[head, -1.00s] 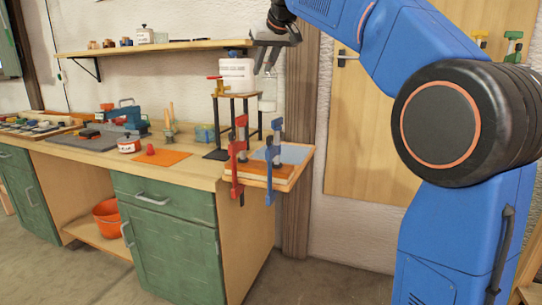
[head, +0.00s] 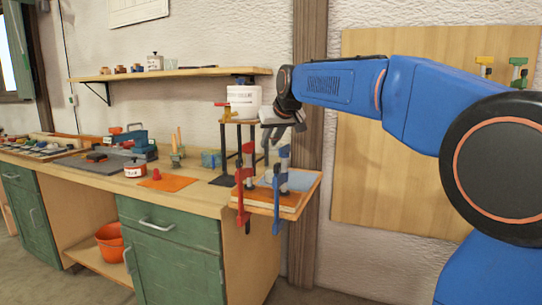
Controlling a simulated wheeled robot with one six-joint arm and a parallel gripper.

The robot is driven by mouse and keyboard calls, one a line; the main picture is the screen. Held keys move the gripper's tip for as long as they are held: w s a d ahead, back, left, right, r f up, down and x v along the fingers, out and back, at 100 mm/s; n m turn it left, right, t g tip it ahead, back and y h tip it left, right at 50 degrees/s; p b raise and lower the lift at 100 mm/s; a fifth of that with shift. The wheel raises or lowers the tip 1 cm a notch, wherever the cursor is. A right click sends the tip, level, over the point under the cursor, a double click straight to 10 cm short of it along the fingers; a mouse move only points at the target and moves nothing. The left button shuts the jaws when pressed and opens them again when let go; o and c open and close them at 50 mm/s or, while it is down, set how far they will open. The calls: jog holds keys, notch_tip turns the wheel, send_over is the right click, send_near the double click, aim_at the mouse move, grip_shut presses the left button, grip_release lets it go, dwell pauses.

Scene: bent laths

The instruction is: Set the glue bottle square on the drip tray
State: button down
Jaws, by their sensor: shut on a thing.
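My gripper (head: 284,134) is at the right side of the black stand, just below its top board and above the clamped work. It is tilted, with its fingers pointing down. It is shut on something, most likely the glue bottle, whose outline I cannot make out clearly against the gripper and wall. The dark flat plate at the foot of the stand, probably the drip tray (head: 222,181), lies on the bench, left of and below my gripper. Nothing is visible standing on its bare part.
Red (head: 241,190) and blue (head: 279,190) clamps grip a board (head: 300,203) at the bench's right end. An orange mat (head: 168,183) and a labelled can (head: 135,168) are further left.

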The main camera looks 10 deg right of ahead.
aim_at(270, 152)
jog(key=shift+f, duration=2.05)
jog(key=c, duration=1.6)
grip_release()
jog(key=shift+f, duration=0.1)
jog(key=shift+o, duration=0.2)
